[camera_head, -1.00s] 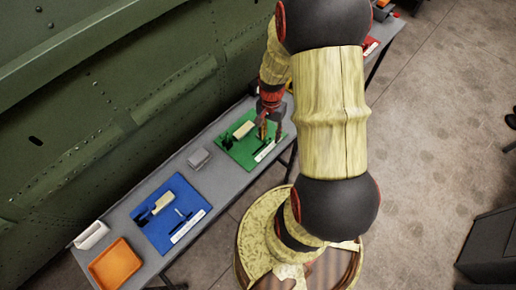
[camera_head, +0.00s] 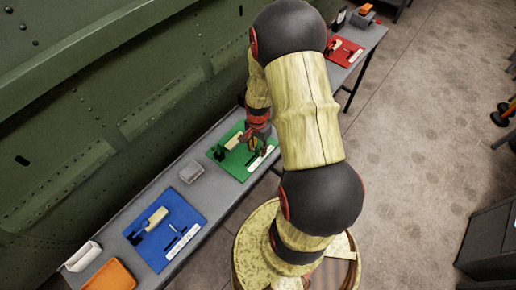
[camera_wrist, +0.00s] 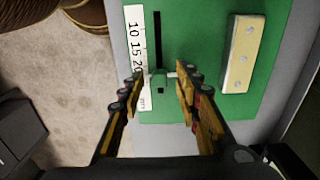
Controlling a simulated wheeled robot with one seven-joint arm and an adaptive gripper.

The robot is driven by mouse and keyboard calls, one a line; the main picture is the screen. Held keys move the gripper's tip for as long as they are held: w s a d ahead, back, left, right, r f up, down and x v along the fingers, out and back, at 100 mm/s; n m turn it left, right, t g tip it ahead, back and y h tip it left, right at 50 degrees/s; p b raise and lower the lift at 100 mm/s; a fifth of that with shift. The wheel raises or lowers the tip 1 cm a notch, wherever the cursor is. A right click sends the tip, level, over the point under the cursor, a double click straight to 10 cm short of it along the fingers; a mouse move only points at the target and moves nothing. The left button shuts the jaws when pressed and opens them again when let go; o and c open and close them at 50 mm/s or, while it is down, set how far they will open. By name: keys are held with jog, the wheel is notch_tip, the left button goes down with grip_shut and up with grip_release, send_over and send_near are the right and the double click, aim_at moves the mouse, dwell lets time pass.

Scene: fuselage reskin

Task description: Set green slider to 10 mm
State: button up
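The green board (camera_head: 231,165) lies on the long grey table. In the wrist view, the green board (camera_wrist: 200,50) has a dark straight slot (camera_wrist: 158,40) beside a white scale strip (camera_wrist: 134,45) reading 10, 15, 20. A small green slider (camera_wrist: 158,82) sits at the slot's lower end, by the 20 side of the scale. My gripper (camera_wrist: 158,76) is open, with one fingertip on each side of the slider; contact is not clear. In the head view my gripper (camera_head: 258,145) is over the board's right part, and the slider is hidden.
A cream block (camera_wrist: 243,54) is mounted on the green board, right of the slot. A blue board (camera_head: 165,230), a grey box (camera_head: 191,172), an orange tray (camera_head: 108,276) and a red board (camera_head: 343,51) share the table. The green fuselage wall (camera_head: 100,100) stands behind.

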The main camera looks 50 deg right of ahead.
jog(key=shift+c, duration=1)
grip_shut()
